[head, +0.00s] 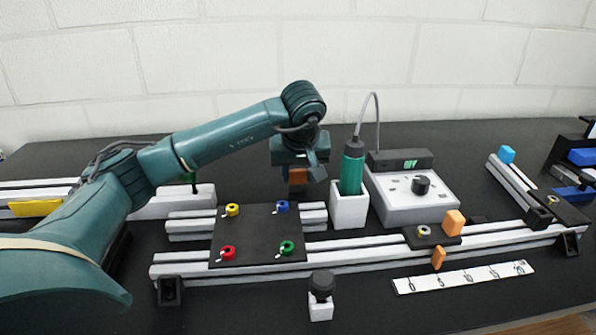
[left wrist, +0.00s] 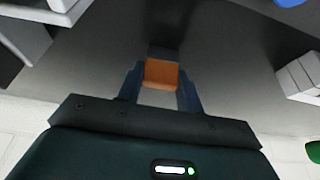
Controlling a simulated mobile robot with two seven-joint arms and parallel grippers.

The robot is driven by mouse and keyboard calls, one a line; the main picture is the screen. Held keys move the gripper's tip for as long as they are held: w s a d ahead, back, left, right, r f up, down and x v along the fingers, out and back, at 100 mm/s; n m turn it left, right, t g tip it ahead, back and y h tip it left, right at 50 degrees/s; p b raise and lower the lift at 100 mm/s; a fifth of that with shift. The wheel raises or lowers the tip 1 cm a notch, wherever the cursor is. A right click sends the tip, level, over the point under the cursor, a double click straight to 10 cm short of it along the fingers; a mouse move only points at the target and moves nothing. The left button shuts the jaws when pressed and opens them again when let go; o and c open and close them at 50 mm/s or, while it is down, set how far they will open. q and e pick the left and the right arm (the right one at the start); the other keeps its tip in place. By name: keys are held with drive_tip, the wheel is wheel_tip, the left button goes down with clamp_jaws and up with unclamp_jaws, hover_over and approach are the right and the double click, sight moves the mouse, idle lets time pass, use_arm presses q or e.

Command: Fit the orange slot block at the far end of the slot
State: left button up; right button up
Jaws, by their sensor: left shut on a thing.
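My left gripper (head: 299,170) hangs over the dark table behind the rails, left of the white cup. It is shut on an orange block (head: 298,177), which looks brownish in shade. In the left wrist view the orange block (left wrist: 161,75) sits between the two blue-grey fingers of the left gripper (left wrist: 160,85), with a dark patch just beyond it. The long slotted rail (head: 350,258) runs across the front, apart from the held block. Another orange piece (head: 455,222) stands by a dark plate on this rail, and a smaller orange piece (head: 438,258) is at its front. My right gripper is out of view.
A dark plate (head: 257,250) with coloured knobs covers the rail's left part. A white cup (head: 348,212) holds a green tool, cabled to a grey station (head: 415,207).

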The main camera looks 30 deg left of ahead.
use_arm(q)
drive_tip(key=o, duration=0.6)
drive_tip(key=shift+f, duration=0.1)
drive_tip(key=shift+c, duration=0.2)
drive_tip(key=o, duration=0.4)
drive_tip(key=shift+o, duration=0.2)
